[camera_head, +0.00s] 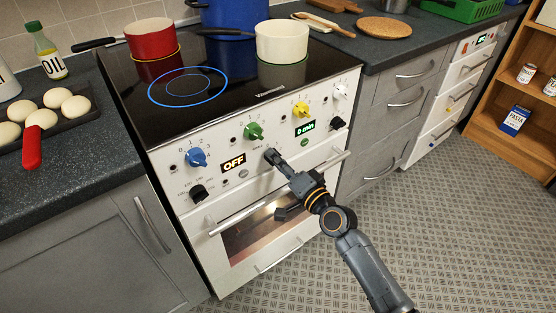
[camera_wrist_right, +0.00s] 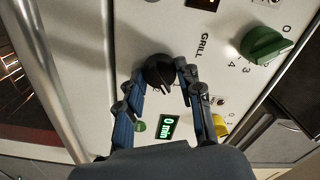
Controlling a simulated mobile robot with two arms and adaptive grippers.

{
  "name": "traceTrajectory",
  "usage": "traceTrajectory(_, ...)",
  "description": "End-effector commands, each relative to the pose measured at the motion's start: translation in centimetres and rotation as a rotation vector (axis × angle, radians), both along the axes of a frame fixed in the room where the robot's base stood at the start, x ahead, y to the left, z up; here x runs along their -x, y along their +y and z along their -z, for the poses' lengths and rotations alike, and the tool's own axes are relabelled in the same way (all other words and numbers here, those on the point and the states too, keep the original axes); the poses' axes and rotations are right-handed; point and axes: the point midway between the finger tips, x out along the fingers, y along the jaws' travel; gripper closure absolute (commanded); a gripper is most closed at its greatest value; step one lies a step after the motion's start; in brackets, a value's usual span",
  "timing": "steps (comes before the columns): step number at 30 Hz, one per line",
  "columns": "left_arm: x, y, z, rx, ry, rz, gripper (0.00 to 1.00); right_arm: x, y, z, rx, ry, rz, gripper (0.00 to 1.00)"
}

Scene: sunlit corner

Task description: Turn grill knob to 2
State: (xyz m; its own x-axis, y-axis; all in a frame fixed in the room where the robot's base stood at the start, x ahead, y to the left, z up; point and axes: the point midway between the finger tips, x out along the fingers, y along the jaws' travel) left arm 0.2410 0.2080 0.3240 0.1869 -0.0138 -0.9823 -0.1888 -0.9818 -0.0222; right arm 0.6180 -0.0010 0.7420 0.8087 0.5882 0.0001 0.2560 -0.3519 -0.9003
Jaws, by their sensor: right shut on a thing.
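The black grill knob (camera_wrist_right: 157,71) sits on the white stove front, with the word GRILL printed near it in the right wrist view. My right gripper (camera_wrist_right: 161,73) has one finger on each side of the knob and is shut on it. In the head view my right gripper (camera_head: 271,156) reaches the panel below the green knob (camera_head: 253,131) and covers the grill knob. My left gripper is not in view.
A blue knob (camera_head: 196,158), a yellow knob (camera_head: 301,110) and another black knob (camera_head: 199,192) are close by on the panel. Displays read OFF (camera_head: 233,163) and 0 min (camera_head: 305,128). The oven handle (camera_head: 280,193) juts out below. A red pot (camera_head: 152,40) and a cream pot (camera_head: 283,42) stand on the hob.

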Motion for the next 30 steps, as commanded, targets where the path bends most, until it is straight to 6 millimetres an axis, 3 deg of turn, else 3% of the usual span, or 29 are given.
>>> traceTrajectory(15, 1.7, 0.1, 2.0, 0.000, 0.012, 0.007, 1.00, 0.0, -0.1, 0.0, -0.363, 0.264, 0.002, 0.96)
traceTrajectory(30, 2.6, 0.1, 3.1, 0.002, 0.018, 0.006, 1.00, 0.0, -0.1, 0.0, -0.511, 0.372, 0.002, 0.96)
